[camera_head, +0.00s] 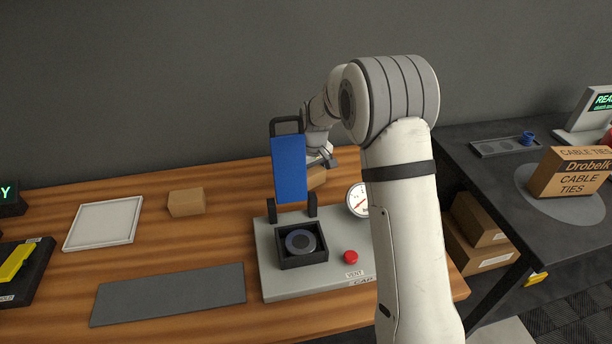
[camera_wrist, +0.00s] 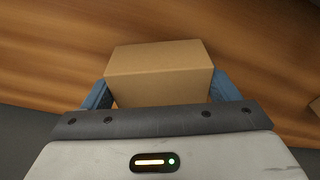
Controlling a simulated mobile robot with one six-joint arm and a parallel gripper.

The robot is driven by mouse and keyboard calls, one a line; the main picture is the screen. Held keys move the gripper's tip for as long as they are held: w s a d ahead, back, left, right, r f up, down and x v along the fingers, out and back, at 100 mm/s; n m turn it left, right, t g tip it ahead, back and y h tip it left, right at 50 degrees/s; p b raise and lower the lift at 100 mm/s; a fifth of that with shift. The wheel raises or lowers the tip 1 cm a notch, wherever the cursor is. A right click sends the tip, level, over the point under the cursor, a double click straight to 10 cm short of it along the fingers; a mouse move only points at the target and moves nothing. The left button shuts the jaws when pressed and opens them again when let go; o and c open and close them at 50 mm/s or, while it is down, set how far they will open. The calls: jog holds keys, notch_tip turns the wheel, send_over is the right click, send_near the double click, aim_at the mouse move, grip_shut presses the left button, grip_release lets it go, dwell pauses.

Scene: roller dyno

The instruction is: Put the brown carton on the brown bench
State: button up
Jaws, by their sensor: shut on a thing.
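A plain brown carton (camera_wrist: 160,72) sits between the two blue fingers of my gripper (camera_wrist: 160,92) in the wrist view, and the gripper is shut on it. In the head view my gripper (camera_head: 322,162) is behind the upright blue panel, and a small part of the held carton (camera_head: 317,178) shows to the panel's right. The brown wooden bench (camera_head: 150,268) lies below; its surface also shows behind the carton in the wrist view (camera_wrist: 50,50). I cannot tell whether the carton touches the bench.
A press-like fixture with the blue panel (camera_head: 290,168), gauge (camera_head: 358,199) and red button (camera_head: 350,257) stands in front of my gripper. Another small brown box (camera_head: 187,202), a white tray (camera_head: 104,223) and a grey mat (camera_head: 168,293) lie left. A dark table (camera_head: 480,180) stands right.

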aim_at(312, 174)
jog(key=shift+f, duration=0.35)
jog(key=shift+f, duration=0.1)
jog(key=o, duration=0.9)
jog(key=r, duration=0.4)
jog(key=s+r, duration=0.1)
jog(key=r, duration=0.3)
jog(key=d+r, duration=0.1)
jog(key=r, duration=0.3)
jog(key=shift+s+b, duration=0.25)
jog(key=shift+b, duration=0.1)
